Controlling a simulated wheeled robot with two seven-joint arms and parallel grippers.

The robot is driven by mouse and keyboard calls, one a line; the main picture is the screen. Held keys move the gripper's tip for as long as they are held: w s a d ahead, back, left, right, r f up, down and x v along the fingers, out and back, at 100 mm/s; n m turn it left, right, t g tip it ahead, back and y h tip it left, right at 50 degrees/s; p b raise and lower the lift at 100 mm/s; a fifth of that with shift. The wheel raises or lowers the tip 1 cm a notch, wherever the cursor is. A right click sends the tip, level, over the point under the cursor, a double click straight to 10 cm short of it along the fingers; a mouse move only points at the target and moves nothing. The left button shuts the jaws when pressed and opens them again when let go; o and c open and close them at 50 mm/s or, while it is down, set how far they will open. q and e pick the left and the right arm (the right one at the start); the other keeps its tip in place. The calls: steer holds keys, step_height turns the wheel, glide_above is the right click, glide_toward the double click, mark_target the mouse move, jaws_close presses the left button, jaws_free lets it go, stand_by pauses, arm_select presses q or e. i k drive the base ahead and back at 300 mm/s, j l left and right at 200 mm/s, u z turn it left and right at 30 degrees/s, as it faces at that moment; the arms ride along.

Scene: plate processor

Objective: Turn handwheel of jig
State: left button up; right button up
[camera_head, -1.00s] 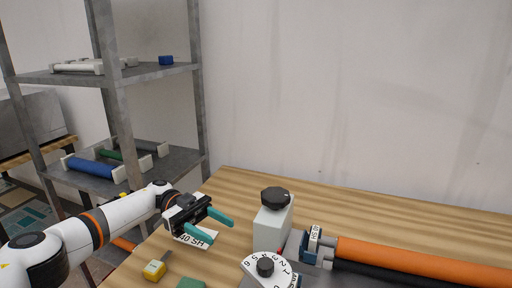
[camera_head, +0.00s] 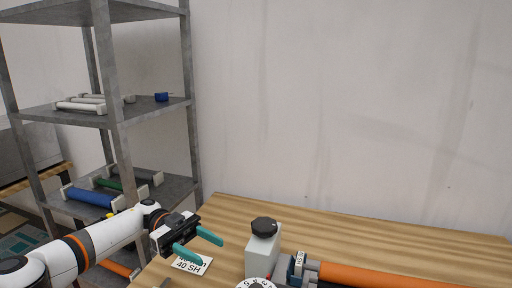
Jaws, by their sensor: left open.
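The jig stands on the wooden table at the lower middle. Its grey-white block (camera_head: 262,254) carries a black knob-like handwheel (camera_head: 264,224) on top. A white numbered dial (camera_head: 257,284) in front of it is cut off by the bottom edge. An orange roller (camera_head: 385,276) extends right from the jig's clamp (camera_head: 297,266). My left gripper (camera_head: 198,245) has teal fingers, is open and empty, and is to the left of the block, apart from it. My right gripper is not in view.
A white label card (camera_head: 192,266) lies on the table (camera_head: 330,226) below my left gripper. A grey metal shelf (camera_head: 117,120) with several rollers stands at the left. The table behind the jig is clear up to the wall.

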mark_target(263, 227)
steer(key=k, duration=0.85)
